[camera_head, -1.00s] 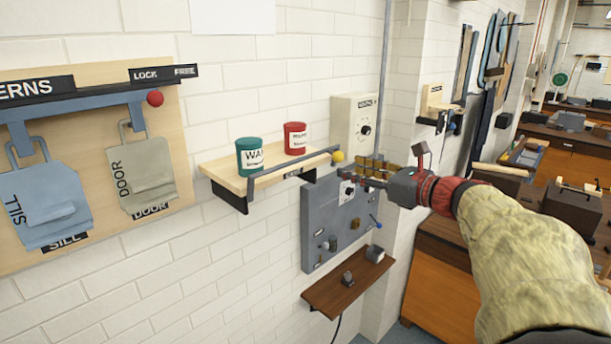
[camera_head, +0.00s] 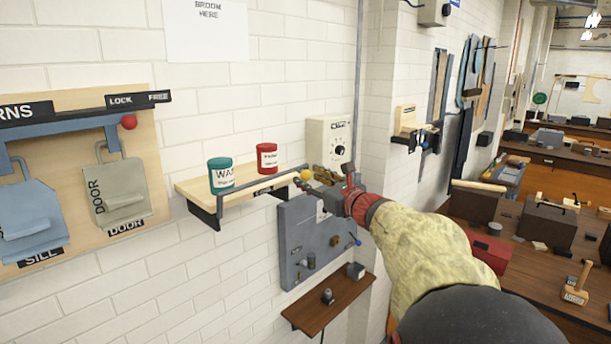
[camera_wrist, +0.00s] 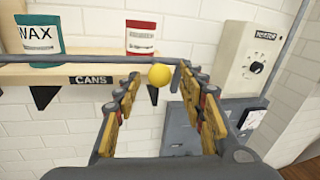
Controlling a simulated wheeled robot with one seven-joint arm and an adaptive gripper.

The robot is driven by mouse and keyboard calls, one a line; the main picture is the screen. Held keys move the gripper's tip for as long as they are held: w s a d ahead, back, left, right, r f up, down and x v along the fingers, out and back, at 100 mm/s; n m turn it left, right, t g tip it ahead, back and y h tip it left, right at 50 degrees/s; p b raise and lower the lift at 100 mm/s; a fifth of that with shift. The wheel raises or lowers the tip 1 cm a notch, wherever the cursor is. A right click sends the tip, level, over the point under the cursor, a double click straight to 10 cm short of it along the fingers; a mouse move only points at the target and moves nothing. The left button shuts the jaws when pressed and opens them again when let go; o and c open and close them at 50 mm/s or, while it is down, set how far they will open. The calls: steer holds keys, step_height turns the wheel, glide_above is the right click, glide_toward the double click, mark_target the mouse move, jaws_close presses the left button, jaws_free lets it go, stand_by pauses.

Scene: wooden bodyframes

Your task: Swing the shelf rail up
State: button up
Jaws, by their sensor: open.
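The shelf rail (camera_head: 262,181) is a thin grey bar along the front of a small wooden shelf (camera_head: 190,187). It ends in a yellow ball (camera_head: 306,174) at its right end. In the wrist view the rail (camera_wrist: 85,59) crosses in front of the cans at shelf level, and the ball (camera_wrist: 159,75) appears between my open fingers. My gripper (camera_wrist: 160,100) is open, its yellow-padded fingers on either side of the ball in the picture; I cannot tell whether they touch it. In the head view my gripper (camera_head: 325,186) is just right of the ball, partly hidden by my arm.
A green WAX can (camera_head: 221,174) and a red can (camera_head: 267,158) stand on the shelf behind the rail. A grey panel (camera_head: 310,240) with knobs is below, above a small brown ledge (camera_head: 330,302). A cream heater box (camera_head: 330,140) is on the wall to the right.

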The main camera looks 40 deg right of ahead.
steer(key=shift+w+d, duration=0.15)
steer(key=shift+w, duration=1.05)
steer(key=shift+s, duration=0.1)
steer(key=shift+c, duration=1.1)
steer(key=c, duration=0.7)
jaws_close()
